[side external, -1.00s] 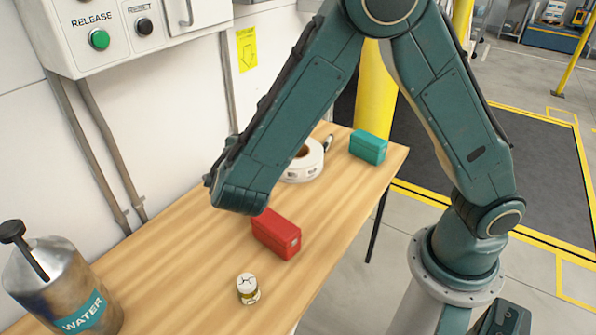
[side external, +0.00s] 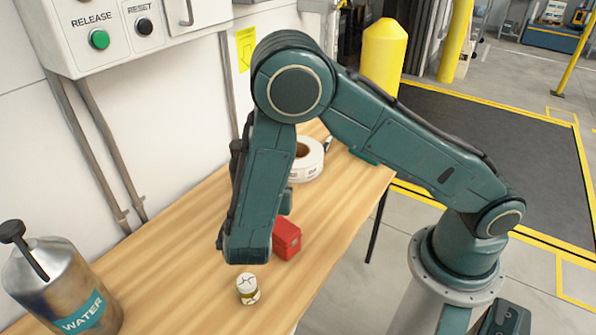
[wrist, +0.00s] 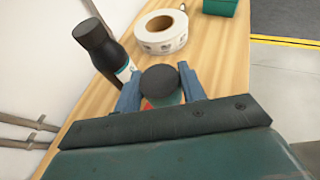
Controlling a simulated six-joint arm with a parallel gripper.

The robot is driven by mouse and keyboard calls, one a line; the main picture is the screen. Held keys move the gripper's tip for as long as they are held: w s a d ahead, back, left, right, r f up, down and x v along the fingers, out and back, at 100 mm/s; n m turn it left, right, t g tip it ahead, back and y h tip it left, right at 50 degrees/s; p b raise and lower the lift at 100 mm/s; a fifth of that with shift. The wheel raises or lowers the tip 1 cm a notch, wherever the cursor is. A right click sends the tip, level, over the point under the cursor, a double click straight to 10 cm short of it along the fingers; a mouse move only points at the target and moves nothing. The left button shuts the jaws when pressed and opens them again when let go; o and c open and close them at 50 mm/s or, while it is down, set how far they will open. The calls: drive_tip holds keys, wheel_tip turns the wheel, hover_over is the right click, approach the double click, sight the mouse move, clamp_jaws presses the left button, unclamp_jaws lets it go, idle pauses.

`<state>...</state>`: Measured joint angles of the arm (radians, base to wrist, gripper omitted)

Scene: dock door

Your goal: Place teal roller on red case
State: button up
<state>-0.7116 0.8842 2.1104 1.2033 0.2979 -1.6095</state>
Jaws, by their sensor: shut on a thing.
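In the wrist view my gripper (wrist: 160,88) is shut on the teal roller (wrist: 160,79), with a blue finger on each side. The roller's dark round end faces the camera and a little teal shows below it. The red case (side external: 287,240) lies on the wooden table, its left part hidden behind my arm in the side view. A sliver of red (wrist: 147,105) shows beside and below the roller in the wrist view. My arm hides the fingers and roller in the side view. I cannot tell whether the roller touches the case.
A black-capped bottle (wrist: 98,42) stands close to the left finger. A white tape roll (side external: 309,160) and a teal case (side external: 363,156) lie toward the table's far end. A water bottle (side external: 68,290) stands at lower left.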

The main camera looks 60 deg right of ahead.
drive_tip(key=shift+f, duration=2.3)
drive_tip(key=shift+f, duration=1.9)
drive_tip(key=shift+f, duration=0.15)
drive_tip(key=o, duration=1.1)
drive_tip(key=shift+c, duration=0.2)
drive_tip(key=shift+s+a+r, duration=0.1)
drive_tip(key=shift+a+r, duration=0.1)
drive_tip(key=shift+r, duration=0.05)
drive_tip(key=v, duration=1.1)
drive_tip(key=shift+s+a, duration=0.15)
drive_tip(key=shift+a, duration=0.15)
